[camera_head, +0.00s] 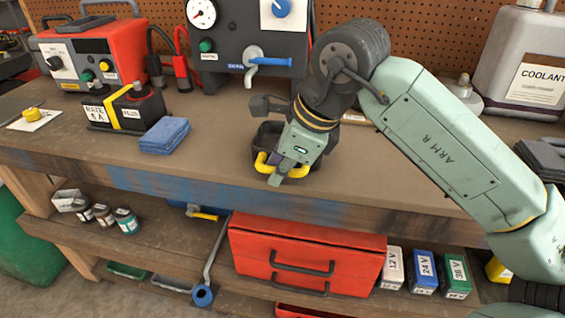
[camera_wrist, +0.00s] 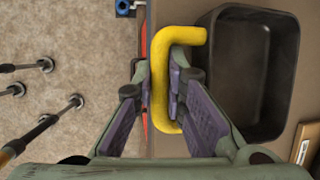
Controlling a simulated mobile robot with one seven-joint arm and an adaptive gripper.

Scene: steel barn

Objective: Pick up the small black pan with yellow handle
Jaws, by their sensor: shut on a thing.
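The small black pan (camera_wrist: 249,74) is a deep dark rectangular pan with rounded corners. It fills the right of the wrist view, with its yellow handle (camera_wrist: 159,85) along its left side. In the head view the pan (camera_head: 264,140) is at the bench's front edge, partly hidden behind my gripper, and the yellow handle (camera_head: 264,166) faces forward. My gripper (camera_wrist: 154,86) is shut on the yellow handle, with one finger on each side of the bar. Whether the pan's base touches the bench top is hard to tell.
The wooden bench top (camera_head: 225,170) is clear left of the pan, up to a folded blue cloth (camera_head: 164,135). A black battery (camera_head: 125,108) and a red charger (camera_head: 95,57) stand farther left. A grey machine (camera_head: 252,35) stands behind. A red toolbox (camera_head: 300,255) sits on the shelf below.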

